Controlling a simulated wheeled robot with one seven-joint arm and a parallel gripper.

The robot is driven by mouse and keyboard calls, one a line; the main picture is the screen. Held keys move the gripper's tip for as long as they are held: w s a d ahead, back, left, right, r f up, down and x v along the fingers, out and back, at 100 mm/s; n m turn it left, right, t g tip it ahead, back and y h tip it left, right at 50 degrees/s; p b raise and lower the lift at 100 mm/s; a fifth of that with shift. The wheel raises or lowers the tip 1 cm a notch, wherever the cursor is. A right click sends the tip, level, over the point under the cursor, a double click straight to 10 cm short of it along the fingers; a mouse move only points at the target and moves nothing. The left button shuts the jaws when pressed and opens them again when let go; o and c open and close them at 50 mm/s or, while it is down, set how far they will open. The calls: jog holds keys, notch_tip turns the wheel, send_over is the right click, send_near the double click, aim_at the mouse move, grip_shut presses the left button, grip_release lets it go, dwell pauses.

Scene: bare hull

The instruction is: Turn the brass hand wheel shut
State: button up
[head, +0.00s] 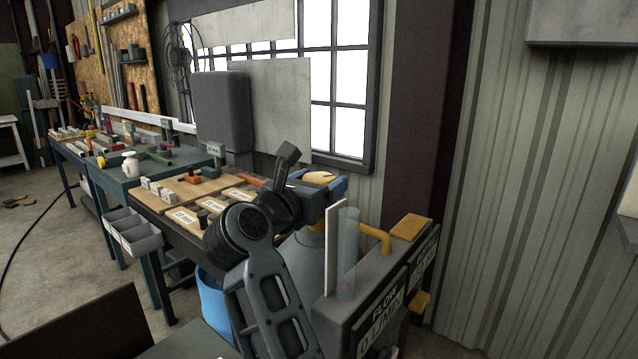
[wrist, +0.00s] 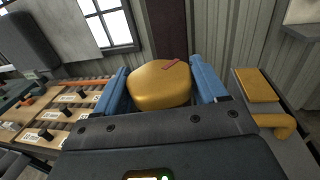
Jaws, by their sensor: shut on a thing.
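The brass hand wheel (wrist: 158,86) fills the space between the two blue fingers of my gripper (wrist: 163,78) in the wrist view. It is a rounded yellow body with a short red mark on top. My gripper is shut on it, one finger on each side. In the head view my gripper (head: 325,183) is at the top of a grey body, and a small part of the wheel (head: 318,176) shows above it. My arm hides most of what lies below the wheel.
A grey flow meter box (head: 345,318) with a clear tube (head: 348,255) and a FLOW label reading 0 L/MIN stands close right of my gripper. A yellow pipe (head: 377,238) bends beside it. A bench (head: 165,200) with labelled wooden boards is at left. A corrugated wall is at right.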

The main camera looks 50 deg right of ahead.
jog(key=shift+f+b, duration=0.15)
jog(key=shift+b, duration=0.2)
jog(key=m+g+b, duration=0.1)
jog(key=b, duration=0.1)
jog(key=m+g+b, duration=0.1)
jog(key=g+b, duration=0.1)
jog(key=b, duration=0.1)
jog(key=shift+f, duration=0.35)
jog(key=m+g+b, duration=0.2)
jog(key=g+b, duration=0.2)
jog(key=b, duration=0.1)
jog(key=shift+m, duration=0.3)
jog(key=m+g+y+b, duration=0.1)
jog(key=g+b, duration=0.1)
jog(key=m+g+b, duration=0.2)
jog(key=b, duration=0.1)
jog(key=shift+r+g+y, duration=0.1)
jog(key=shift+g+y, duration=0.3)
jog(key=m+g+b, duration=0.1)
jog(key=m+g+y+b, duration=0.2)
jog(key=shift+r+g+b, duration=0.25)
jog(key=shift+g+b, duration=0.05)
jog(key=shift+g+y, duration=0.3)
jog(key=shift+y, duration=0.1)
jog(key=o, duration=1)
jog(key=shift+r, duration=0.1)
jog(key=shift+o, duration=0.2)
